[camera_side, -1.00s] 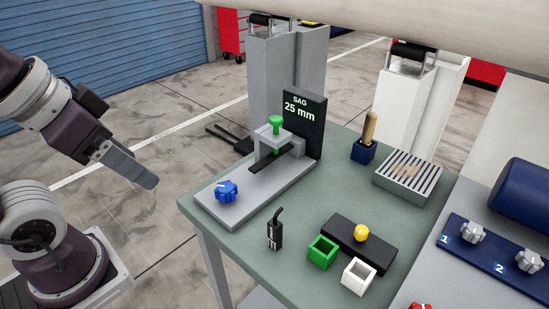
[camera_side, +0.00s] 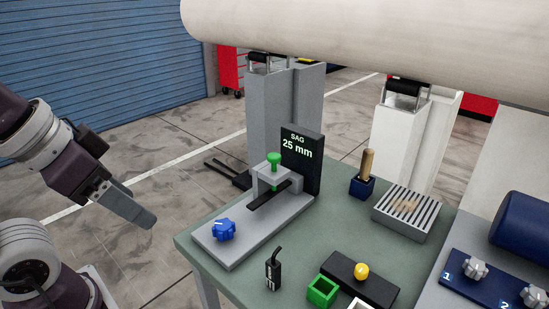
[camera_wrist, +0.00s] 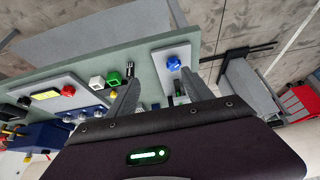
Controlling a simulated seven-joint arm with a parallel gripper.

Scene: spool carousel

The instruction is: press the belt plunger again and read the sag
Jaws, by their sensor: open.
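The green belt plunger (camera_side: 274,159) stands upright in a grey bracket (camera_side: 265,177) on a grey base plate (camera_side: 243,232) in the side view. A black belt strip (camera_side: 268,196) runs under the bracket. Behind it, the dark display (camera_side: 301,172) reads SAG 25 mm. A blue knob (camera_side: 223,229) sits at the plate's near end and shows between my fingertips in the wrist view (camera_wrist: 173,63). My gripper (camera_side: 148,219) is left of the bench, apart from the plunger and touching nothing. In the wrist view its fingers (camera_wrist: 159,77) are spread and empty. I cannot make out the plunger there.
On the green bench are a black marker-like tool (camera_side: 273,272), a green box (camera_side: 322,291), a black block with a yellow button (camera_side: 361,270), a wooden handle in a blue holder (camera_side: 367,165) and a slatted grey box (camera_side: 405,216). A large pale roll (camera_side: 380,40) spans above.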

